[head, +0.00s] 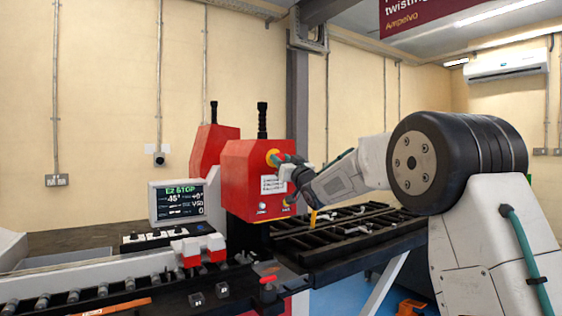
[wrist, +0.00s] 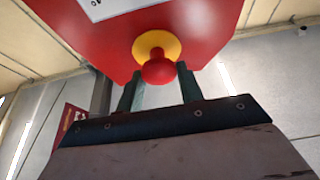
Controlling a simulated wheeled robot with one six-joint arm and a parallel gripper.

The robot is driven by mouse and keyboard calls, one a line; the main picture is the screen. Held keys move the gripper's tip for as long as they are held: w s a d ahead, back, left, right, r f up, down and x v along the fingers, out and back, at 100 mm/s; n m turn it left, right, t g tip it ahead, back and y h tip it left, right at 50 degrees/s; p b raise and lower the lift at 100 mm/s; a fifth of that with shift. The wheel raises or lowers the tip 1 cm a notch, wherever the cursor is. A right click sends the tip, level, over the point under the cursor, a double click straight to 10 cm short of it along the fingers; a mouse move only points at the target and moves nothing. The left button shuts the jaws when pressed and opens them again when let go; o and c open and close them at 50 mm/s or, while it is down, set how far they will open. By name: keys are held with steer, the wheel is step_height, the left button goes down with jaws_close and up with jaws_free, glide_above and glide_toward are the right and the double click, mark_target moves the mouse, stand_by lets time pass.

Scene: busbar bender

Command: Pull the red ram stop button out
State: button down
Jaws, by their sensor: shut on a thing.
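The red ram stop button (wrist: 158,68) sits on a yellow round base (wrist: 157,45) on the red machine housing (wrist: 205,20) in the wrist view. In the head view the yellow base (head: 272,158) shows near the upper right of the red housing (head: 246,170), with the button largely hidden behind my gripper. My gripper (head: 283,160) reaches the button from the right. In the wrist view its two fingers (wrist: 158,82) stand on either side of the button, and it is shut on the button. Exact finger contact is hard to see.
A screen (head: 178,200) reading "EZ STOP" stands left of the red housing. A black rack (head: 345,240) with loose parts lies below my arm. A roller bed (head: 100,291) runs along the lower left. A second red housing (head: 211,146) stands behind.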

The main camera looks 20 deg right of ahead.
steer(key=c, duration=0.9)
jaws_free()
steer(key=shift+s, duration=0.1)
steer(key=v, duration=0.7)
steer(key=shift+s+d+f, duration=0.1)
steer(key=shift+s, duration=0.25)
